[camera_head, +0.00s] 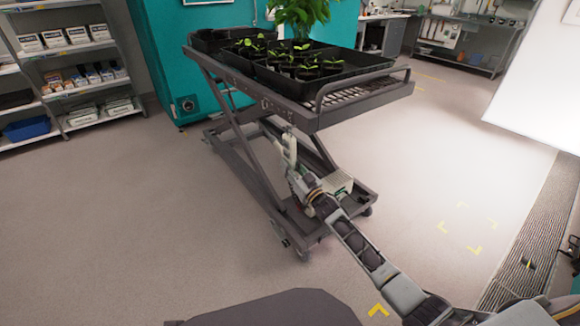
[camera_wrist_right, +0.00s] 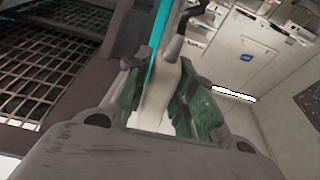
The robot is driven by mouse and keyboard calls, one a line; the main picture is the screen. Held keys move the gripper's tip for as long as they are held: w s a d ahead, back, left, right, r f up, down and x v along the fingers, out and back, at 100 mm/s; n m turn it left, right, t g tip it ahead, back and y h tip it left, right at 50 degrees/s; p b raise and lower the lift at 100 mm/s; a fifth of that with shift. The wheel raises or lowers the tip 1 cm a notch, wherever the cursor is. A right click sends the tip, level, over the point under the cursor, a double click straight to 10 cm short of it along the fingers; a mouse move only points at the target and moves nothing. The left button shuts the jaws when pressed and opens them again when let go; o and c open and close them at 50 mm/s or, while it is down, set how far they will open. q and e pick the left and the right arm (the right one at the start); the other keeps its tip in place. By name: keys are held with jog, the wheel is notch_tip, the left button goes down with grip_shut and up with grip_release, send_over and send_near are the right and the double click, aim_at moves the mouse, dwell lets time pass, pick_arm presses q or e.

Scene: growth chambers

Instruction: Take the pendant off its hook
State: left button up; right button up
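The cream-coloured pendant (camera_head: 289,150) is upright at the near side of the grey lift cart (camera_head: 262,110), below its top platform. In the right wrist view the pendant (camera_wrist_right: 160,95) sits between the green-padded fingers of my right gripper (camera_wrist_right: 165,105), which are closed against its two sides. A grey collar and a black cable come off its top end. In the head view my right gripper (camera_head: 303,185) reaches in from the lower right and holds the pendant's lower part. The hook cannot be made out. My left gripper is not in view.
Black trays of seedlings (camera_head: 318,79) stand on the cart's platform. A pale box (camera_head: 338,184) is on the cart's base. A teal chamber (camera_head: 172,60) stands behind, shelves (camera_head: 70,48) at the left. The floor on both sides is clear.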

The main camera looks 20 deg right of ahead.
grip_shut()
jog(key=shift+r, duration=0.1)
jog(key=shift+r+p, duration=0.95)
jog(key=shift+p, duration=0.05)
jog(key=s+a+p, duration=0.2)
jog(key=a, duration=0.4)
dwell(3.5)
jog(key=shift+s+a, duration=0.1)
jog(key=shift+a, duration=0.05)
dwell(0.4)
jog(key=shift+s+a+p, duration=0.15)
jog(key=shift+s+a, duration=0.15)
jog(key=shift+a, duration=0.45)
jog(key=shift+s+a+p, duration=0.15)
jog(key=shift+s+a, duration=0.1)
jog(key=shift+a, duration=0.55)
jog(key=shift+s+a+p, duration=0.15)
jog(key=shift+s+a, duration=0.15)
jog(key=shift+a, duration=0.45)
